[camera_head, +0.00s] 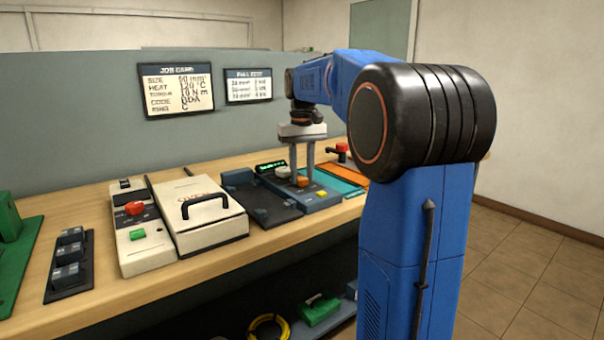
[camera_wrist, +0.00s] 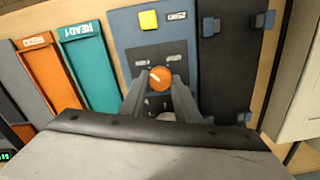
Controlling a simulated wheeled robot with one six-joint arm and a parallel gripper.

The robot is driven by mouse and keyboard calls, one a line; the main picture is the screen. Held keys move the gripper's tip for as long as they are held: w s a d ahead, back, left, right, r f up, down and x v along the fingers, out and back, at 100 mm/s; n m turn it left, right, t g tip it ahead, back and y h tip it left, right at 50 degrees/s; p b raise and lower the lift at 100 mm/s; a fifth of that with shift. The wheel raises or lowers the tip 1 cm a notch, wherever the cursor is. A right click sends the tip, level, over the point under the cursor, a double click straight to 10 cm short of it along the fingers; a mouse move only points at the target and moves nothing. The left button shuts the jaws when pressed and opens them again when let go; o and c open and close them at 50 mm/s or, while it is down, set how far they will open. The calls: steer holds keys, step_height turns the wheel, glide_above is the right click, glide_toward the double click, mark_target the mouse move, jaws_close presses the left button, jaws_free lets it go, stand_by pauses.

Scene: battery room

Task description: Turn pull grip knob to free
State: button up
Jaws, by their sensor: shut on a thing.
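The pull grip knob is a round orange knob (camera_wrist: 160,78) with a pale pointer line, on a dark panel of a blue-grey unit (camera_wrist: 132,32). In the wrist view the pointer aims to the lower left of the knob's face; the small labels beside it are too blurred to read. My gripper (camera_wrist: 161,86) reaches down from above, with one finger on each side of the knob, shut on it. In the head view my gripper (camera_head: 302,182) stands over the same unit, and the knob (camera_head: 302,181) shows between the fingertips.
A yellow button (camera_wrist: 148,20) sits on the same unit. A dark tray with clamps (camera_wrist: 228,60) is on one side. Teal READY (camera_wrist: 88,65) and orange REDO (camera_wrist: 48,75) trays are on the other. A white lidded box (camera_head: 206,215) and a red-knobbed unit (camera_head: 140,240) stand farther left.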

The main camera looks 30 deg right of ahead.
mark_target(302, 178)
steer(key=shift+n, duration=0.3)
steer(key=o, duration=1.1)
steer(key=shift+c, duration=0.2)
steer(key=shift+r, duration=0.1)
step_height(302, 178, up, 17)
steer(key=shift+r, duration=0.1)
stand_by(0.3)
